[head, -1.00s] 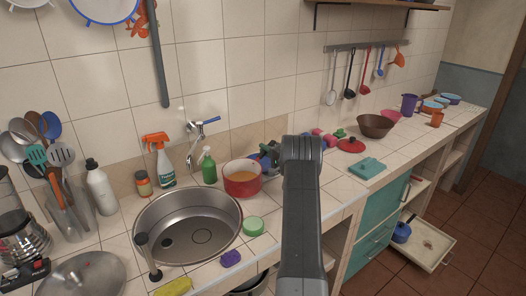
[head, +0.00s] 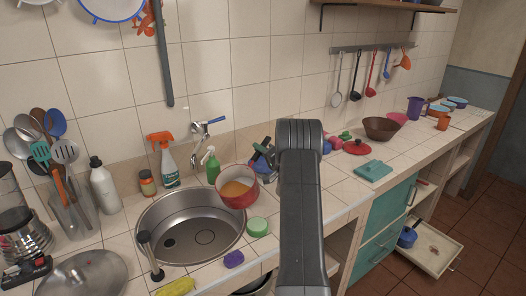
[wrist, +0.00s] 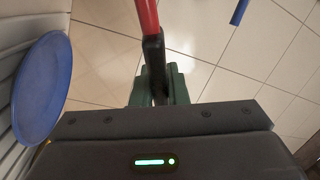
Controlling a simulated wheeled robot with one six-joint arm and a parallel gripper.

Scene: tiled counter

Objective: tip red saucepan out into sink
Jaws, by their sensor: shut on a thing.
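The red saucepan (head: 239,201) is held tilted at the right back edge of the round steel sink (head: 150,224), its open mouth turned toward the camera. Orange-brown contents (head: 235,188) show inside it; no stream is seen falling. The sink's basin looks empty. My gripper (head: 263,157) is at the right of the pan, partly hidden behind my arm. In the wrist view my gripper (wrist: 158,88) is shut on the black handle (wrist: 153,52), with a strip of red pan (wrist: 148,14) beyond it.
A green spray bottle (head: 212,166) stands just behind the pan. A green round sponge (head: 257,227) and a purple sponge (head: 234,259) lie at the sink's right. A black-handled tool (head: 150,256) leans on its front rim. The faucet (head: 203,134) is behind.

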